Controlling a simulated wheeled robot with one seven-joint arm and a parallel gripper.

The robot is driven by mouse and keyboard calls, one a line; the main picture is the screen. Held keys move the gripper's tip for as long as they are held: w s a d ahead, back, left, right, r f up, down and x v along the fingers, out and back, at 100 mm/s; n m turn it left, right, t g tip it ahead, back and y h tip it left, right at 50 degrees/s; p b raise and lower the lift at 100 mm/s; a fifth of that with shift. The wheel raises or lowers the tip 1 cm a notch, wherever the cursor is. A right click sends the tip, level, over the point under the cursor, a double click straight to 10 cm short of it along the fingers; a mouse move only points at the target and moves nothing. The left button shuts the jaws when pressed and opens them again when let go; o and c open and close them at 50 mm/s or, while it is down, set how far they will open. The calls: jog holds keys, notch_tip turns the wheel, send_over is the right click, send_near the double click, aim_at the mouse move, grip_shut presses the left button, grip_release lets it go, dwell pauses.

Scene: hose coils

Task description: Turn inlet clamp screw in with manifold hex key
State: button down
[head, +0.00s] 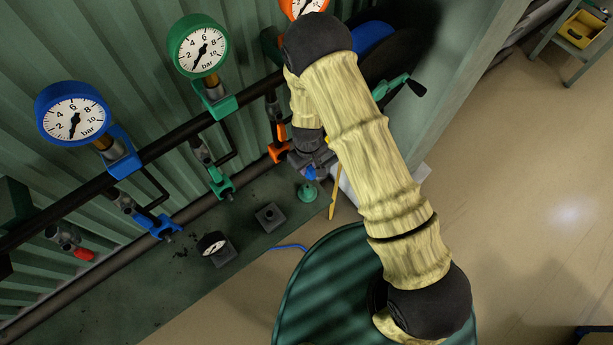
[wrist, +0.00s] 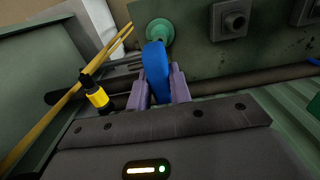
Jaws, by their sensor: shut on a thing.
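My gripper (head: 311,160) is in the middle of the head view, below the orange clamp and partly hidden by my own arm. In the wrist view my gripper (wrist: 160,88) has its two purple fingers shut on a blue handle (wrist: 156,66), which I take for the manifold hex key. A bit of the blue handle (head: 310,173) also shows in the head view. The key's shaft and tip cannot be made out. Blue (head: 158,226), green (head: 221,184) and orange (head: 279,151) clamps sit along the manifold. I cannot tell which is the inlet clamp, and its screw is not clear.
Blue (head: 73,112), green (head: 198,46) and orange gauges stand above the dark pipe. A yellow-and-black tool (wrist: 95,93) is left of my fingers.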

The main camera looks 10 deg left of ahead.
jog(key=shift+d+r, duration=0.15)
jog(key=shift+r, duration=0.3)
jog(key=shift+s+a+r+p, duration=0.1)
jog(key=shift+a+r+p, duration=0.1)
jog(key=shift+r+p, duration=0.5)
jog(key=shift+s+r, duration=0.1)
jog(key=shift+r, duration=0.25)
jog(key=shift+d, duration=0.1)
